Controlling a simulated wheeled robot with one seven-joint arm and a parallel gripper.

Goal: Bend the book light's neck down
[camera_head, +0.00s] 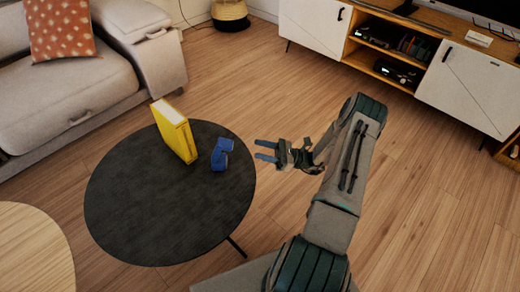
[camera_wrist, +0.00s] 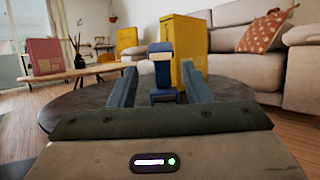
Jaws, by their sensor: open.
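The blue book light (camera_head: 220,155) stands on the round black table (camera_head: 150,225), near its right edge and beside a yellow book or box (camera_head: 176,130). My gripper (camera_head: 257,150) is open and empty, to the right of the light, with its fingers pointing at it. In the wrist view the book light (camera_wrist: 162,72) shows between my two fingers (camera_wrist: 158,70), beyond their tips. Its blue head is on top, above a paler neck and a blue base. I cannot tell the neck's exact bend. The yellow book (camera_wrist: 183,45) stands upright behind it.
A grey sofa (camera_head: 60,95) with an orange patterned cushion (camera_head: 60,28) is beyond the table. A wooden table (camera_head: 30,250) is at the lower left. A white and wood TV cabinet (camera_head: 310,25) stands at the back right. The floor between is clear.

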